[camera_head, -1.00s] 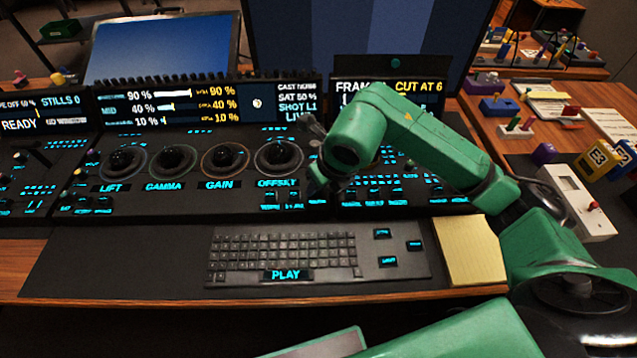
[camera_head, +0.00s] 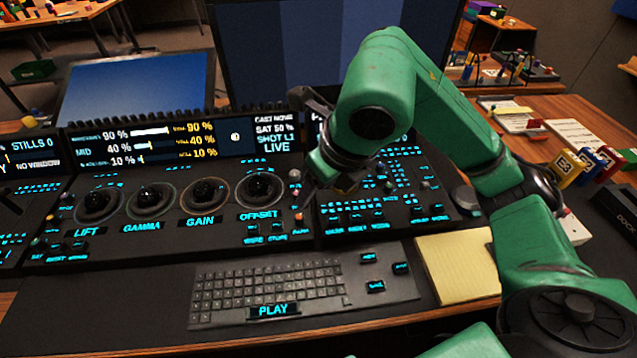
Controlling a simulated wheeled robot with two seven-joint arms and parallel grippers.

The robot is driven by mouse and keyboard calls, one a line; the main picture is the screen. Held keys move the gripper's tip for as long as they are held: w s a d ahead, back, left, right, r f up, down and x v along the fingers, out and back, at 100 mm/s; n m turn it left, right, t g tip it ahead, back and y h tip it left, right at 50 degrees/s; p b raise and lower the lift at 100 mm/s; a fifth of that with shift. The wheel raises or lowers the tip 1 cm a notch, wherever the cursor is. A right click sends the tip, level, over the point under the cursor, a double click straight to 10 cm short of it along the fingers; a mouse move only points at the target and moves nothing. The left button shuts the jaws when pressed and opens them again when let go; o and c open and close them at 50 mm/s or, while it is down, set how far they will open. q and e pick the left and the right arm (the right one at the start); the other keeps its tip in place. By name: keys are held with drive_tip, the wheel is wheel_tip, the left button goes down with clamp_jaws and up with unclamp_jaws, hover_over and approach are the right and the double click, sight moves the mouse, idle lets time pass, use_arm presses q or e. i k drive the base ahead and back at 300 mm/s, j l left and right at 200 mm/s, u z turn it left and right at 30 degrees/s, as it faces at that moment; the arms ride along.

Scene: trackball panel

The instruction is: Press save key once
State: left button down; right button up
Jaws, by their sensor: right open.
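The panel (camera_head: 300,255) is a dark desk console with glowing cyan labels. A few separate lit keys lie right of the keyboard: an upper key (camera_head: 368,257), a right key (camera_head: 401,268) and a lower key (camera_head: 376,286). Their labels are too small to read surely, so I cannot tell which is the save key. My right gripper (camera_head: 322,182) is open and empty above the console, right of the OFFSET trackball (camera_head: 259,190). It is apart from the loose keys, and my green forearm partly hides it. My left gripper is not in view.
The keyboard (camera_head: 265,285) with its PLAY key (camera_head: 273,310) lies in front. A yellow notepad (camera_head: 458,268) sits to the right. Trackballs and status displays line the console behind. My right arm hides part of the right-hand panel.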

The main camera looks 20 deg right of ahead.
sight(376, 287)
drive_tip(key=k, duration=1.5)
